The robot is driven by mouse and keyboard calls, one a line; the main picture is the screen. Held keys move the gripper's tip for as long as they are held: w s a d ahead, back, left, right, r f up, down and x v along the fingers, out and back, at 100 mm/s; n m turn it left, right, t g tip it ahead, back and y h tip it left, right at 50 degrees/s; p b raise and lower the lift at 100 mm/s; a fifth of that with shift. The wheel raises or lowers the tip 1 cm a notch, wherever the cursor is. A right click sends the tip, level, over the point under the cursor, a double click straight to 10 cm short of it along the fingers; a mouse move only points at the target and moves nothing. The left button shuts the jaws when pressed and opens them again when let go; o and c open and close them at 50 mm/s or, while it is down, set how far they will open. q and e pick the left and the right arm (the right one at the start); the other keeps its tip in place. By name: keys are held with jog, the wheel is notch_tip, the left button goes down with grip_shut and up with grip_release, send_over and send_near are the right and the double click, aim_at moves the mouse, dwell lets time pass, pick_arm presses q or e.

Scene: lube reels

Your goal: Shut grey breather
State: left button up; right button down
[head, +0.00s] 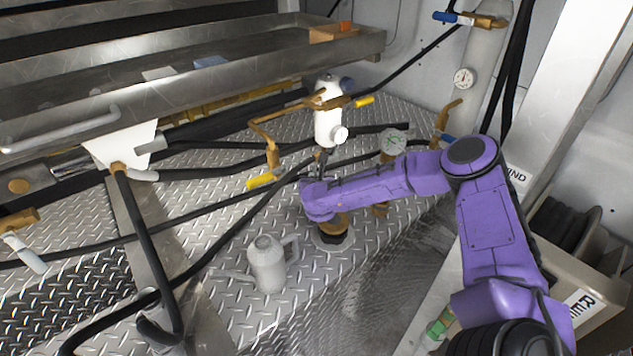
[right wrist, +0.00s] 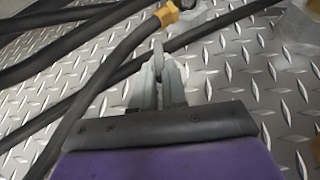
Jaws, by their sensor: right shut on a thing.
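My right arm comes in from the right in the head view, and my right gripper (head: 323,158) is just below a white cylinder (head: 328,124) with brass fittings. In the right wrist view, the fingers of my right gripper (right wrist: 158,72) are close together on a small, thin grey piece (right wrist: 158,50). This piece shows edge-on between the fingertips; I cannot tell whether it is the grey breather or a part of it. Its far side and whatever it is fixed to are hidden. My left gripper is not in view.
Black hoses (head: 190,222) cross the tread-plate floor, several close to my right gripper. A grey oil can (head: 268,264) stands front left of it. Brass pipes with yellow handles (head: 261,181) and a gauge (head: 394,141) stand nearby.

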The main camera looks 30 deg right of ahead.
jog(key=m+h+b, duration=0.1)
jog(key=m+g+h+b, duration=0.1)
jog(key=b, duration=0.1)
jog(key=a+m+g+h+b, duration=0.1)
jog(key=b, duration=0.1)
jog(key=shift+w+f, duration=0.3)
jog(key=shift+w, duration=0.1)
jog(key=shift+w+a+r+m+g+h+b, duration=0.15)
jog(key=shift+m+g+h+b, duration=0.15)
jog(key=shift+m+g+b, duration=0.2)
jog(key=shift+w+r+m+g+h+b, duration=0.1)
jog(key=shift+m+g+h+b, duration=0.25)
jog(key=shift+m+b, duration=0.2)
jog(key=c, duration=1.2)
grip_release()
jog(key=shift+o, duration=0.2)
